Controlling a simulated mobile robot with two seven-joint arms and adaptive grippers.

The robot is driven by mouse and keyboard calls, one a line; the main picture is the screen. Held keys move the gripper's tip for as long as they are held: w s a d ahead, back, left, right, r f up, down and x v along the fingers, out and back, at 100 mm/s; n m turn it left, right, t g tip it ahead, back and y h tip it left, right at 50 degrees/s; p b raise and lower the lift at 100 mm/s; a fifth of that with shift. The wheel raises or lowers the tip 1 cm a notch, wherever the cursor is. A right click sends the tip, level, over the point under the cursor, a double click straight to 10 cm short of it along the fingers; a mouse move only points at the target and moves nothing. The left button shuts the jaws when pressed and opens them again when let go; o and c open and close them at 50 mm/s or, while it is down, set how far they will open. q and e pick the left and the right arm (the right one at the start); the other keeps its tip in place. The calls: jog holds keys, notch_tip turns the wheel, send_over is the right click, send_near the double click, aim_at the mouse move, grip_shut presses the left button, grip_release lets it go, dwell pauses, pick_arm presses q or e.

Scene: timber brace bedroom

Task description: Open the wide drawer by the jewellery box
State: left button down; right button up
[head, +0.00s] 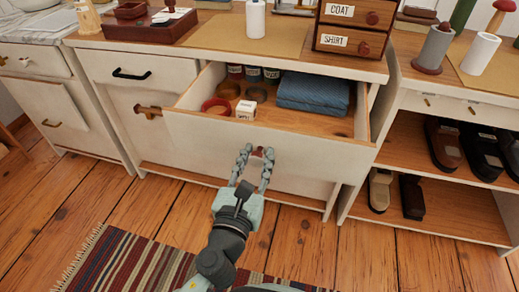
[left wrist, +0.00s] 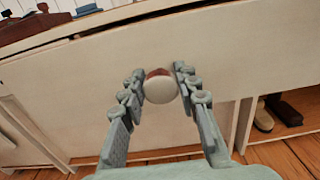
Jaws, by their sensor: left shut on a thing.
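The wide drawer (head: 200,140) stands pulled out from the white dresser in the head view. Inside lie a folded blue cloth (head: 313,92), a red ring-shaped item (head: 214,106), a small white box (head: 246,110) and several jars. My left gripper (head: 256,158) is shut on the drawer's round red knob (head: 261,151). In the left wrist view the gripper's fingers (left wrist: 158,85) flank the knob (left wrist: 160,87), which has a pale face and red rim. The jewellery box (head: 148,25), dark reddish wood, sits on the dresser top at the left. My right gripper is not in view.
A small drawer unit labelled COAT and SHIRT (head: 346,28) stands on the dresser top. An open shelf with shoes (head: 446,143) is at the right. A striped rug (head: 120,262) lies on the wooden floor. Bare floor shows in front of the shelf.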

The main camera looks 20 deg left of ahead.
pick_arm(q)
jog(key=shift+s, duration=0.4)
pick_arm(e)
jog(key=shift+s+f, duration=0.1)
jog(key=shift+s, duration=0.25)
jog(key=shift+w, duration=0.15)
pick_arm(q)
jog(key=c, duration=1.1)
grip_release()
jog(key=shift+c, duration=0.2)
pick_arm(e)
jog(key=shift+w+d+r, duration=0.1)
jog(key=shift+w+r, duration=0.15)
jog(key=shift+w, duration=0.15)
pick_arm(q)
jog(key=shift+r, duration=0.1)
notch_tip(320, 180, up, 10)
jog(key=shift+f, duration=0.1)
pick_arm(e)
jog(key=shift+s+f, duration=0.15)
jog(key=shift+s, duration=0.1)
